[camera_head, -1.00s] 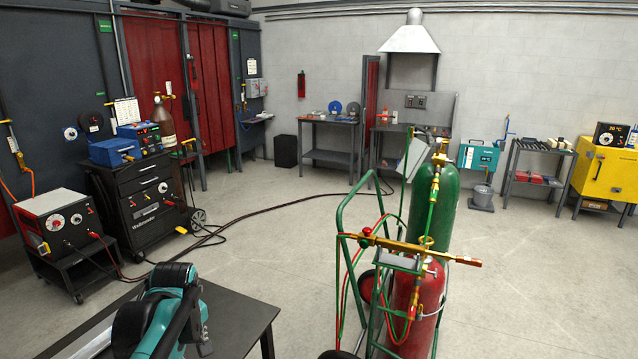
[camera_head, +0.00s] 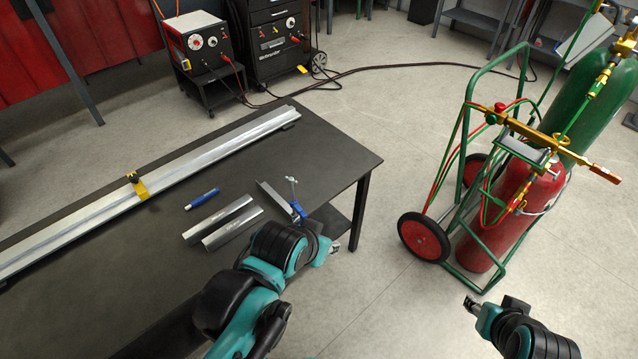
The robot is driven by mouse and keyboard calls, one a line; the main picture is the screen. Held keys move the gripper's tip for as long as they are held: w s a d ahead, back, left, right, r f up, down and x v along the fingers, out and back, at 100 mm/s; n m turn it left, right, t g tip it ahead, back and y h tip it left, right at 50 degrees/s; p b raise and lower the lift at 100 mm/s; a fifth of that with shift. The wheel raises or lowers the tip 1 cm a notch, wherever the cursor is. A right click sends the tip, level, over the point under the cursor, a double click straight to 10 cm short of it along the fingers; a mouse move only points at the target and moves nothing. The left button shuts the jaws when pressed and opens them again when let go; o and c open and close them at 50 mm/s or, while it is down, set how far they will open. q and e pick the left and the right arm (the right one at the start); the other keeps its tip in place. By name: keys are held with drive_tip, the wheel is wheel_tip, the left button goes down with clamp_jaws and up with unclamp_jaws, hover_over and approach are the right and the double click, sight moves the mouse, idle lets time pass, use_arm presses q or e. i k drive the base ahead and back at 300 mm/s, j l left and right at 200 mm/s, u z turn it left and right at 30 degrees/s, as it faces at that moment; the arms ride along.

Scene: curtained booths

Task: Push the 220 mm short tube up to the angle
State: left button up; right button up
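Two short silver tubes lie side by side on the dark table: a left one (camera_head: 217,219) and a right one (camera_head: 232,229). I cannot tell which is 220 mm. A metal angle (camera_head: 273,198) lies just right of their far ends, with a small gap visible. A blue clamp (camera_head: 298,210) with an upright screw handle sits at the angle's near end. My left gripper (camera_head: 333,247) is near the table's right edge, right of and nearer than the clamp. My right gripper (camera_head: 471,303) is over the floor, away from the table. Their finger openings are unclear.
The table (camera_head: 335,160) has a long silver rail (camera_head: 200,165) along its far side, with a yellow stop (camera_head: 138,187). A blue marker (camera_head: 203,199) lies between rail and tubes. A gas cylinder cart (camera_head: 470,190) stands right of the table. The table's far right corner is clear.

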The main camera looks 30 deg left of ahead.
sight(218, 238)
drive_tip(key=u, duration=1.75)
